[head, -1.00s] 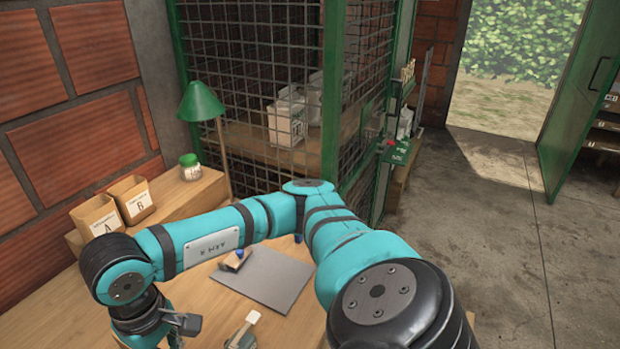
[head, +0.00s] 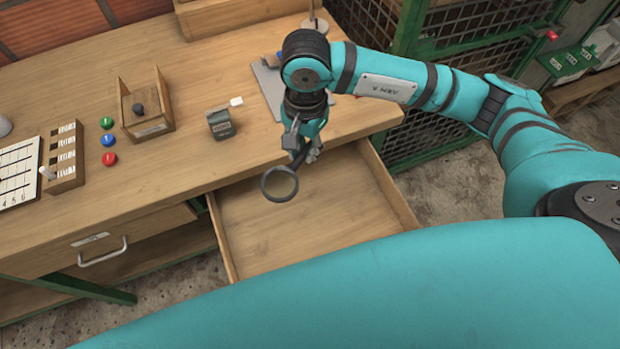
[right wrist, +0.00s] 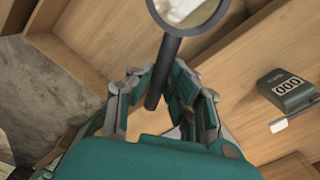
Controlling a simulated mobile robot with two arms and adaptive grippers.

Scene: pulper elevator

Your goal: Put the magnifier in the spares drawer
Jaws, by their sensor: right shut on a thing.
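The magnifier (head: 279,184) has a round dark rim and a dark handle. My right gripper (head: 304,152) is shut on its handle and holds it over an open, empty-looking drawer (head: 300,228) that sticks out from the bench. In the right wrist view the magnifier (right wrist: 172,48) stands between the fingers of my right gripper (right wrist: 160,88), its lens at the top edge. I cannot read a label on the open drawer. My left gripper is not in view.
A closed drawer (head: 103,250) with a metal handle is at the left. On the bench (head: 190,160) are a dark green counter box (head: 221,124), a wooden box (head: 147,110) and coloured buttons (head: 108,140). A green mesh cage (head: 470,40) stands behind my right arm.

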